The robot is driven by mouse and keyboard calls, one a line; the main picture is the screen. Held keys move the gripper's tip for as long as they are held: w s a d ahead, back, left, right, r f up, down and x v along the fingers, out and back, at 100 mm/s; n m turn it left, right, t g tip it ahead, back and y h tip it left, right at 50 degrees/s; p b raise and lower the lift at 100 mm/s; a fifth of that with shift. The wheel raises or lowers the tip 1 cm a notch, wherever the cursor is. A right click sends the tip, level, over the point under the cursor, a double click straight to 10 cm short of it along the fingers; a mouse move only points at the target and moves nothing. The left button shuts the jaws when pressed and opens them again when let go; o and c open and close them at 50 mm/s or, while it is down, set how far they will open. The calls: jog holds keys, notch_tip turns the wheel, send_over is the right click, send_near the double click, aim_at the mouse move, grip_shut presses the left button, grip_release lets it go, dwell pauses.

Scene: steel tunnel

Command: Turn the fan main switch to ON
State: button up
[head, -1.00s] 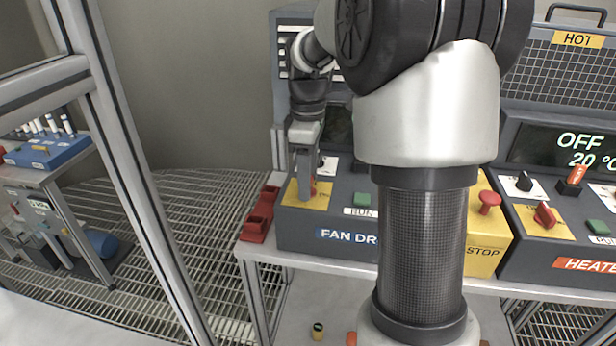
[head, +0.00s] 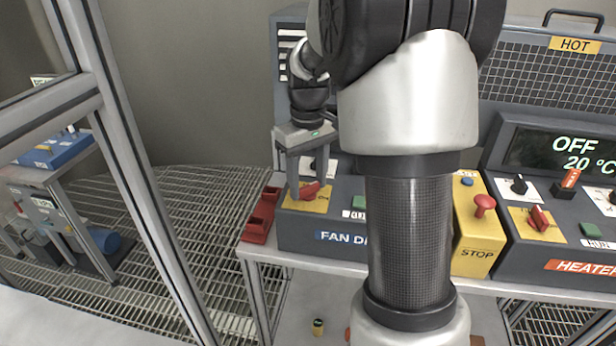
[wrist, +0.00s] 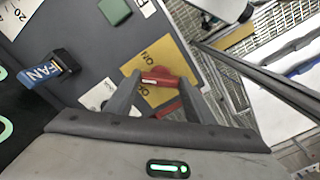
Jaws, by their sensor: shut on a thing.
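The fan main switch (head: 310,190) is a red rotary handle on a yellow plate (head: 318,204) at the left of the FAN DRIVE box (head: 290,237). My gripper (head: 304,187) reaches down over it, with its fingers on either side of the handle. In the wrist view, my gripper (wrist: 156,84) is shut on the red handle (wrist: 160,77), and the handle lies across between the fingertips. The word ON shows on the yellow plate (wrist: 137,62) beside the handle. Part of the handle is hidden by the fingers.
A green button (head: 358,202) sits right of the switch. A yellow STOP box (head: 478,255) and the heater box (head: 560,250) stand further right. A red tray (head: 262,222) lies at the bench's left end. My arm hides part of the fan box. A frame post (head: 150,200) rises at left.

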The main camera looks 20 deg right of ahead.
aim_at(308, 186)
jog(key=m+p, duration=0.1)
jog(key=m, duration=0.3)
jog(key=shift+r+m, duration=0.1)
jog(key=shift+m, duration=0.2)
jog(key=m+p, duration=0.1)
jog(key=m, duration=0.3)
jog(key=shift+m, duration=0.4)
jog(key=o, duration=1.1)
jog(key=shift+c, duration=0.2)
notch_tip(308, 186, up, 17)
jog(key=p, duration=0.1)
jog(key=shift+r+p, duration=0.15)
jog(key=shift+p, duration=0.15)
